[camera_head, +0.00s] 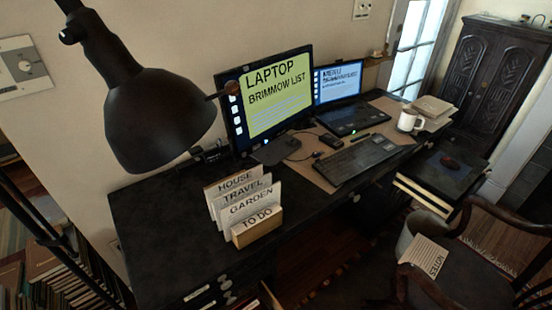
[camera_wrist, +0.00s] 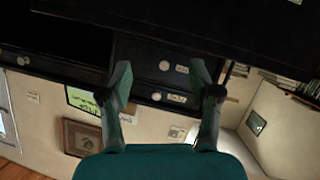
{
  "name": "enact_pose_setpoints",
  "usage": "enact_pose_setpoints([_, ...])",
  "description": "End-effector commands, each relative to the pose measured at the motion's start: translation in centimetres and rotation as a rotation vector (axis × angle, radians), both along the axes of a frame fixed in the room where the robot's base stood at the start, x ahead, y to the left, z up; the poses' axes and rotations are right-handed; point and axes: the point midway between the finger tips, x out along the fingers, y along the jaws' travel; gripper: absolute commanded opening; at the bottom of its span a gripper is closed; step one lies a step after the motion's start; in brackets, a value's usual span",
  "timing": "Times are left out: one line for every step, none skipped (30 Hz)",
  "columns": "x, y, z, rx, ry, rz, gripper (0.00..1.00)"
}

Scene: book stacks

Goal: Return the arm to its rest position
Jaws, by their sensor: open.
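My gripper (camera_wrist: 160,78) shows in the wrist view only. Its two fingers stand well apart with nothing between them, so it is open and empty. Beyond the fingers are the dark drawer fronts (camera_wrist: 145,55) with round pale knobs; I cannot tell the exact distance, and no contact shows. The wrist picture looks upside down, with the wall and a framed picture (camera_wrist: 82,136) toward its bottom. My arm and gripper do not show in the head view.
A black desk (camera_head: 150,225) holds a monitor (camera_head: 275,95), a laptop (camera_head: 340,115), a white mug (camera_head: 409,121) and a card holder (camera_head: 257,228). A black lamp (camera_head: 160,120) hangs over its left end. A wooden chair (camera_head: 500,235) stands at right, with a notes pad (camera_head: 430,256).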

Motion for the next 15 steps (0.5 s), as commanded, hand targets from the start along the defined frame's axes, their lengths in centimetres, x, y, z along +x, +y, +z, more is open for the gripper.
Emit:
enact_pose_setpoints([-0.8,-1.2,1.5,0.015,0.001,-0.028,0.63])
enact_pose_setpoints([-1.2,-1.8,2.5,0.028,0.003,-0.046,0.63])
enact_pose_setpoints([-1.7,-2.6,4.1,0.046,0.004,-0.069,0.63])
enact_pose_setpoints([-2.1,-3.1,5.3,0.059,0.004,-0.086,0.63])
enact_pose_setpoints([-2.5,-3.7,6.5,0.073,0.005,-0.105,0.63])
enact_pose_setpoints([-3.0,-4.3,8.1,0.09,0.005,-0.129,0.63])
enact_pose_setpoints([-3.4,-4.8,9.4,0.102,0.005,-0.148,0.63])
enact_pose_setpoints([-3.8,-5.2,10.6,0.115,0.005,-0.166,0.63])
enact_pose_setpoints([-4.3,-5.8,12.3,0.13,0.005,-0.191,0.63])
enact_pose_setpoints([-4.7,-6.1,13.7,0.142,0.005,-0.209,0.63])
enact_pose_setpoints([-5.1,-6.5,15.0,0.153,0.004,-0.228,0.63])
enact_pose_setpoints([-5.5,-7.0,16.8,0.167,0.003,-0.253,0.63])
enact_pose_setpoints([-5.9,-7.3,18.2,0.179,0.002,-0.273,0.63])
enact_pose_setpoints([-6.2,-7.6,19.6,0.19,0.001,-0.291,0.63])
enact_pose_setpoints([-6.6,-8.0,21.5,0.204,0.0,-0.318,0.63])
